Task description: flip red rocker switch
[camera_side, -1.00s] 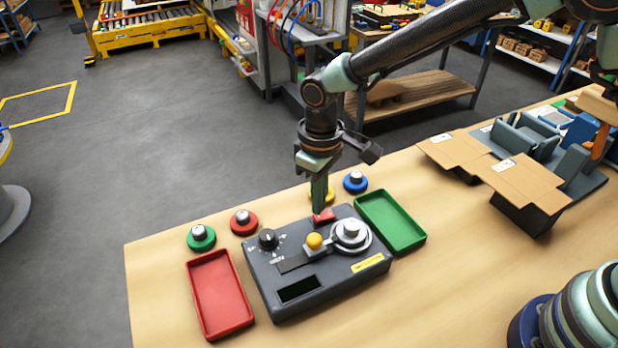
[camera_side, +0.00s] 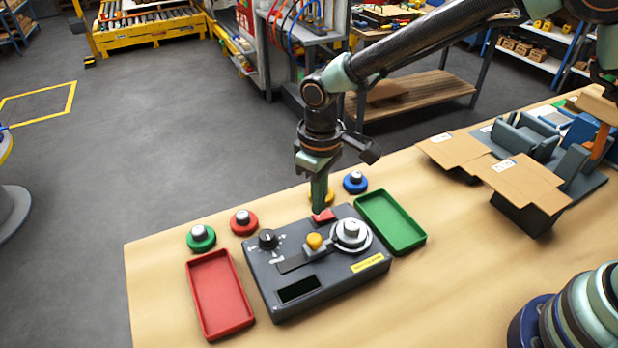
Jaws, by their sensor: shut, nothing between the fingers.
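The red rocker switch (camera_side: 325,216) sits at the back edge of the dark grey control box (camera_side: 345,284). My gripper (camera_side: 319,207) points straight down with its fingers shut and empty. Its fingertips are at the red switch, at its back left side. I cannot tell whether they touch it. The fingers hide a small part of the switch, and its tilt is too small to read.
The box also carries a black knob (camera_side: 268,239), a yellow-topped lever (camera_side: 314,241) and a round silver dial (camera_side: 351,233). A red tray (camera_side: 247,322) and a green tray (camera_side: 416,241) flank it. Green, red, yellow and blue round pieces stand behind. An open cardboard box (camera_side: 520,185) is at right.

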